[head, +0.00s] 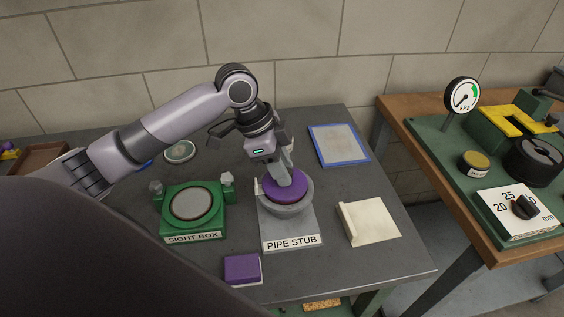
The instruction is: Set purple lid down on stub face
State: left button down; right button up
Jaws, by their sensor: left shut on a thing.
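The purple lid (290,190) is a round disc over the grey ring of the pipe stub (291,240), which is labelled PIPE STUB. My left gripper (284,178) reaches down from above and is shut on the lid. The lid looks level and lies within the stub's ring outline. I cannot tell whether it touches the stub face, which the lid hides. My right gripper is not in view.
A green sight box (193,223) stands left of the stub. A purple block (243,269) and a cream pad (369,222) lie near the front. A blue-framed tray (339,145) lies behind right. A second bench (480,215) holds a gauge (462,95).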

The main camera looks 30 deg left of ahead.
pick_arm(q)
jog(key=shift+f, duration=0.25)
dwell(0.7)
jog(key=c, duration=0.7)
grip_release()
jog(key=shift+r, duration=3.5)
jog(key=shift+f, duration=0.1)
